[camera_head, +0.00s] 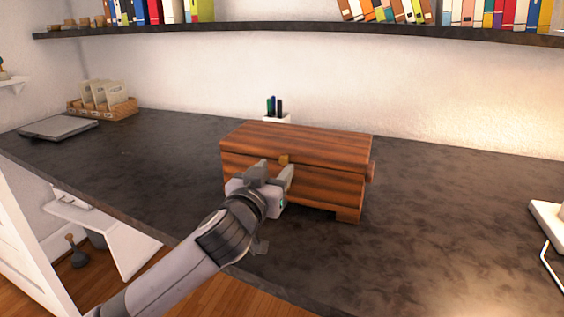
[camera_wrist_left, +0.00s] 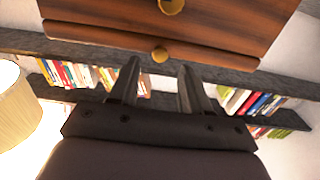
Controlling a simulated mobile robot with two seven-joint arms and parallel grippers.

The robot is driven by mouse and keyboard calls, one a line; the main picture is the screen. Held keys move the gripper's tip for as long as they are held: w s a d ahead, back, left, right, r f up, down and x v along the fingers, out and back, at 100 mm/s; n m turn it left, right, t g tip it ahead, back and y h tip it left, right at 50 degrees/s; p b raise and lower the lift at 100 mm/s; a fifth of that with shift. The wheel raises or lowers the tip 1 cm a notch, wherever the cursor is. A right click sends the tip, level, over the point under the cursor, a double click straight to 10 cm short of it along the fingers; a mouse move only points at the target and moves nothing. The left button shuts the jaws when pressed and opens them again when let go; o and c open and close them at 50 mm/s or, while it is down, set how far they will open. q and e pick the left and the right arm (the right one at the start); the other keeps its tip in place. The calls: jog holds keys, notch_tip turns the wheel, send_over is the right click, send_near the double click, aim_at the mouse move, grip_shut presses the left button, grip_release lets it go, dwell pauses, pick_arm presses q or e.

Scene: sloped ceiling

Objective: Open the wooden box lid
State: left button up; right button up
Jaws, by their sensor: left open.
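The wooden box (camera_head: 300,140) stands on the dark desk with its striped brown lid (camera_head: 300,137) shut. A small golden knob (camera_head: 284,159) sits at the front edge of the lid. My left gripper (camera_head: 273,172) is at the front of the box, close to this knob, with its fingers apart. In the left wrist view the two fingers of the left gripper (camera_wrist_left: 158,68) point at the box front (camera_wrist_left: 120,32). One round knob (camera_wrist_left: 160,54) shows just past the gap between the fingertips, and another knob (camera_wrist_left: 171,5) is higher up. Contact cannot be told. My right gripper is not in view.
A pen cup (camera_head: 276,117) stands behind the box. A laptop (camera_head: 58,128) and a wicker tray with cards (camera_head: 104,108) are at the left. A white object (camera_head: 548,216) stands at the right edge. The dark desk (camera_head: 440,220) is clear right of the box.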

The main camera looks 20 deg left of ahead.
aim_at(283, 161)
pick_arm(q)
jog(key=shift+w+d, duration=0.1)
jog(key=shift+w, duration=2.15)
grip_shut()
